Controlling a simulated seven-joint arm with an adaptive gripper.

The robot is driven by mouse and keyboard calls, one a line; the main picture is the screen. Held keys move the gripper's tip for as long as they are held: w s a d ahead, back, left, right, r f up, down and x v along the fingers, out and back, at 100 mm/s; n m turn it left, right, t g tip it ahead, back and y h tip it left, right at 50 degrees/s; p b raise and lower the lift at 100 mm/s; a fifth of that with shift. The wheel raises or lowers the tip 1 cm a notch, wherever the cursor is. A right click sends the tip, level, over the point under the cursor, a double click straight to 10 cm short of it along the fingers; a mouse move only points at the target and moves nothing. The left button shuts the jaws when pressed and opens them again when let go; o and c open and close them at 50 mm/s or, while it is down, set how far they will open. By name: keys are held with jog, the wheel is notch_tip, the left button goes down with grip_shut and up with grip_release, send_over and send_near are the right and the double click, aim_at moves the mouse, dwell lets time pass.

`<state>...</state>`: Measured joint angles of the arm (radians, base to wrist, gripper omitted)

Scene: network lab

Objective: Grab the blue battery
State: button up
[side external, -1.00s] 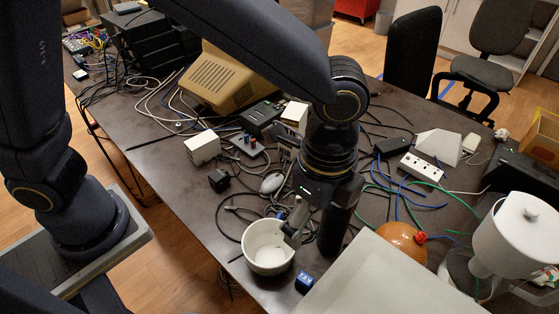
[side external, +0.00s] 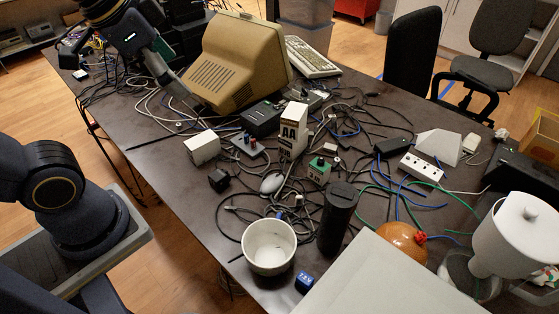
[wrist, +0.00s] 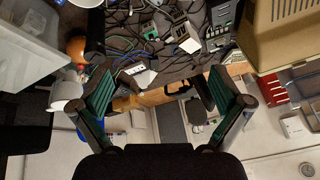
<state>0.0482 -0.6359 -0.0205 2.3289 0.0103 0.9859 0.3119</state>
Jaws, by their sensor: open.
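A small blue block with white lettering (side external: 304,283), which looks like the blue battery, stands near the table's front edge in the side external view. It is just right of and in front of a white bowl (side external: 269,246). My gripper (side external: 180,90) is far from it, raised at the back left near the beige monitor. In the wrist view my gripper's two fingers (wrist: 163,98) are wide apart with nothing held between them. I cannot make out the blue block in the wrist view.
A black cylinder (side external: 337,219) stands right of the bowl. A grey panel (side external: 385,285) lies close to the block's right. A beige monitor (side external: 235,62), a white AA box (side external: 294,130) and many loose cables crowd the table. An orange ball (side external: 402,245) and white lamp (side external: 520,235) stand right.

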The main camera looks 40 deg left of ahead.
jog(key=s+f+n, duration=0.1)
jog(key=n, duration=0.1)
jog(key=s+a+f+n, duration=0.1)
jog(key=f+n, duration=0.1)
jog(key=shift+s+a+f, duration=0.2)
jog(key=shift+s+f, duration=0.05)
jog(key=shift+s, duration=0.05)
jog(key=c, duration=1)
jog(key=shift+o, duration=0.2)
jog(key=shift+n, duration=0.4)
